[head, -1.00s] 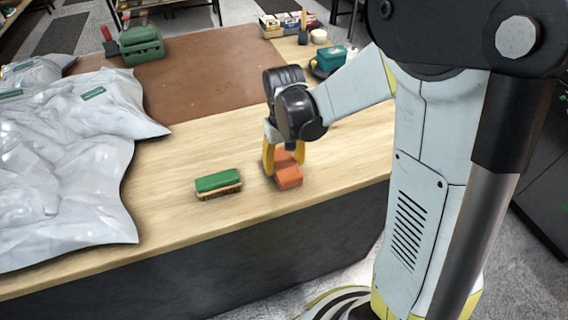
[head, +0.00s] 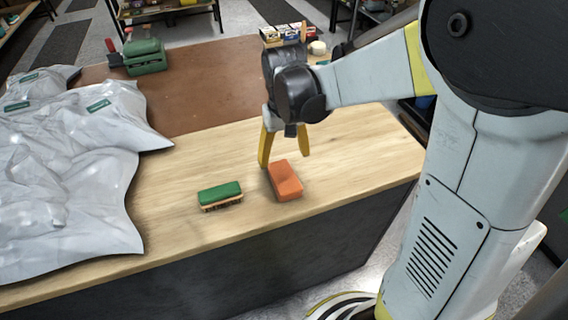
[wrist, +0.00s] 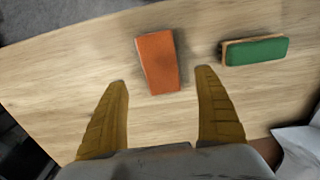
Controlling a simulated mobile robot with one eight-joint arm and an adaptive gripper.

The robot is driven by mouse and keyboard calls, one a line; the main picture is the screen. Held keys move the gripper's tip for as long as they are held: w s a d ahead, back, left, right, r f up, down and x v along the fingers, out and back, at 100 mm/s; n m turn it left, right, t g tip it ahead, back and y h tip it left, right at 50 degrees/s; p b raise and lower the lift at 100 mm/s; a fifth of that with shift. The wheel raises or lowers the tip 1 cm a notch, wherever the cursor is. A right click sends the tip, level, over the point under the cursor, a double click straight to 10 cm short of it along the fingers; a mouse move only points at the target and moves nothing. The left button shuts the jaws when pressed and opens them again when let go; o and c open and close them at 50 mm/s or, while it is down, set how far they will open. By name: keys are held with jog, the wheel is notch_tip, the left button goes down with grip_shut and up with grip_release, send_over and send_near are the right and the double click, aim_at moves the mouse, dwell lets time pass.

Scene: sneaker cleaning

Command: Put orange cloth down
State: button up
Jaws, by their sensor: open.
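The orange cloth (head: 286,181) looks like a folded block and lies flat on the wooden tabletop near its front edge. It also shows in the wrist view (wrist: 158,63), beyond the fingertips and between their lines. My gripper (head: 284,161) is open and empty, with its yellow fingers above and behind the cloth in the head view. In the wrist view, both fingers (wrist: 162,77) are spread apart and clear of the cloth.
A green-topped brush (head: 220,195) lies left of the cloth, also seen in the wrist view (wrist: 255,51). Grey-white plastic bags (head: 70,170) cover the table's left side. A brown mat (head: 190,88) and a green vise-like tool (head: 143,56) are behind. Bare wood (head: 350,155) is free at right.

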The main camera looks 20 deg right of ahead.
jog(key=s+r+t, duration=0.7)
jog(key=s+r, duration=0.3)
jog(key=s, duration=0.2)
jog(key=shift+s+r+p, duration=0.15)
jog(key=shift+s+p, duration=0.15)
jog(key=shift+p, duration=0.05)
